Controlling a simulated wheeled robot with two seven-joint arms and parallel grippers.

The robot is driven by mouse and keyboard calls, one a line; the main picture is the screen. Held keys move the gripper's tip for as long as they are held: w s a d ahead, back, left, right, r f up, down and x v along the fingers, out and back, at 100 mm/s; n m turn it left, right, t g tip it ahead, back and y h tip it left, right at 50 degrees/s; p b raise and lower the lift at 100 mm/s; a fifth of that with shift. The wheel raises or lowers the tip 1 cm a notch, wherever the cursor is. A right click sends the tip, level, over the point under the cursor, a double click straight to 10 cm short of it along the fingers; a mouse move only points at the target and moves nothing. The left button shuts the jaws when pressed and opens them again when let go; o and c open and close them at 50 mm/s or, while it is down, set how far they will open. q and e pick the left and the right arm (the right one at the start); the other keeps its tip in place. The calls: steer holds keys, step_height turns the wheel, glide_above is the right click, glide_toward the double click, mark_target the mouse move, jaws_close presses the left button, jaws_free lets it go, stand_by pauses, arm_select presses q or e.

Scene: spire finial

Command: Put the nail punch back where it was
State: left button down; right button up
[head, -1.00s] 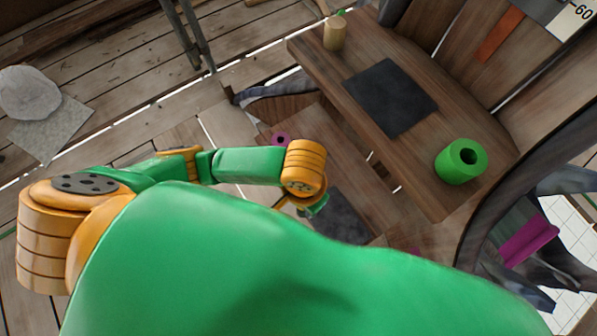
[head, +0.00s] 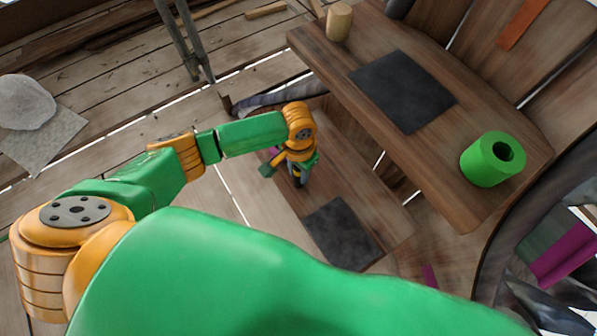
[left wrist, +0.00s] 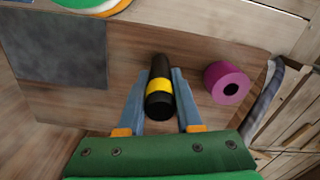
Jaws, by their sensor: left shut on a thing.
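The nail punch is a black rod with a yellow band. In the left wrist view the nail punch (left wrist: 160,88) lies between the two blue-grey fingers of my left gripper (left wrist: 158,78), which is shut on it. In the head view my left gripper (head: 295,172) is over the lower wooden shelf, with a dark part of the punch showing below the hand. A purple hollow cylinder (left wrist: 227,83) stands beside the punch, apart from it, to the right in the left wrist view. I cannot tell whether the punch touches the shelf. My right gripper is out of view.
A dark square pad (head: 342,232) lies on the lower shelf (head: 300,208). The upper shelf (head: 455,125) holds another dark pad (head: 403,90), a green hollow cylinder (head: 482,162) and a wooden cup (head: 340,24). A grey post (head: 178,40) stands at the upper left.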

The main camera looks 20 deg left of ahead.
arm_select(q)
steer(key=c, duration=0.6)
jaws_free()
step_height(320, 180, up, 12)
steer(key=p, duration=0.4)
steer(key=shift+r, duration=0.1)
